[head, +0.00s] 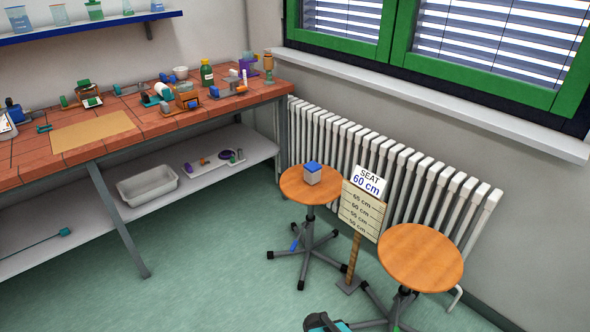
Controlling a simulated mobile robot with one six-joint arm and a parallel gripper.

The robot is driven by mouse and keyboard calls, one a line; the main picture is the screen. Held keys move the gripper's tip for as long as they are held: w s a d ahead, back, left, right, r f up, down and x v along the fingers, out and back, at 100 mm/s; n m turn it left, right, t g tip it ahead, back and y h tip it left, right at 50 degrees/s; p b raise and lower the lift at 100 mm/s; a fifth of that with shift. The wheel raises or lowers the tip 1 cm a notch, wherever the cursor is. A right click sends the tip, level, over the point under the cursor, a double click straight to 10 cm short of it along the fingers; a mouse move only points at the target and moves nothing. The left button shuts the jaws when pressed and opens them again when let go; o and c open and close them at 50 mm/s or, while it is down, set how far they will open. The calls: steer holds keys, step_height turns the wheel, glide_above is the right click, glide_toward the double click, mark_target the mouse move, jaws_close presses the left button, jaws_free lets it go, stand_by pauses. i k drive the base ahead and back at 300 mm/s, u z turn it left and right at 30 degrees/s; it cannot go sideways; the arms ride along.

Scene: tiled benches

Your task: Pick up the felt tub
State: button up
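A small pale grey tub with a blue top (312,177) stands upright on the round wooden seat of the left stool (291,189). It is the likeliest felt tub, though no label can be read at this size. Nothing touches it except the seat. A larger white open tub (148,187) sits on the lower shelf of the bench at left; I see no felt in it.
A sign reading "SEAT 60 cm" (362,205) stands between the left stool and a right stool (420,257). A radiator (400,178) is behind. A tiled bench (70,165) with several tools is at left. A dark teal object (325,322) is cut off below. Green floor (215,275) is clear.

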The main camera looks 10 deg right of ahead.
mark_target(312, 170)
steer(key=u, duration=0.55)
steer(key=i, duration=0.7)
steer(key=u, duration=0.6)
steer(key=i, duration=0.7)
steer(key=u, duration=0.25)
